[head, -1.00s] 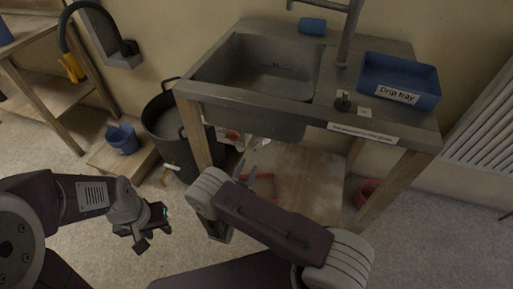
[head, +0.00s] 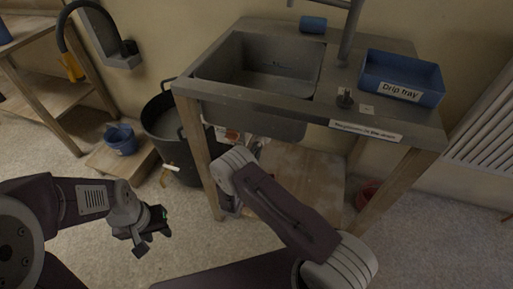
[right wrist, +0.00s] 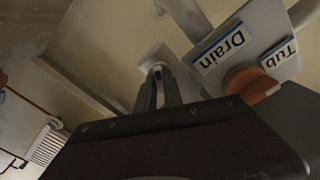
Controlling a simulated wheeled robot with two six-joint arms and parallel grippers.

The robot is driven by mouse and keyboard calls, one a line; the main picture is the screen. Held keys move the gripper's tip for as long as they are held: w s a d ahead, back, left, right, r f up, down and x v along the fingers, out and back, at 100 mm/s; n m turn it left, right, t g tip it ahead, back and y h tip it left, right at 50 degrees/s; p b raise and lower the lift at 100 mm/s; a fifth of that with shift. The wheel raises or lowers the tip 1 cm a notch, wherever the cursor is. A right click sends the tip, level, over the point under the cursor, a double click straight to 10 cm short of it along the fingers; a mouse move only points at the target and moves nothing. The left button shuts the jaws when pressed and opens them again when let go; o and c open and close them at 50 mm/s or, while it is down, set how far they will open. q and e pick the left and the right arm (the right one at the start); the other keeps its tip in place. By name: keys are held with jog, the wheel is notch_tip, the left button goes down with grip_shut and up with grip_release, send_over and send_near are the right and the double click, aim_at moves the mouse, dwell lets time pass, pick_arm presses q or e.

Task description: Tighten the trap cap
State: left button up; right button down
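The trap cap cannot be made out for certain; the space under the sink is largely hidden behind my right arm in the head view. My left gripper (head: 152,232) is empty, fingers apart, low at the left, away from the sink. My right gripper's fingers show in the right wrist view (right wrist: 159,82), with a narrow gap between them. They point at a pale square fitting (right wrist: 154,58) with a small dark part at the fingertips. I cannot tell whether they touch it.
In the right wrist view, a "Drain" label (right wrist: 222,48), a "Tub" label (right wrist: 278,54) and an orange part (right wrist: 250,85) are to the right. The sink (head: 262,70), drip tray (head: 402,78), black bucket (head: 168,140) and blue bucket (head: 121,140) surround the workspace. Wooden legs flank the under-sink space.

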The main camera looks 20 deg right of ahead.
jog(key=m, duration=0.8)
jog(key=m, duration=0.8)
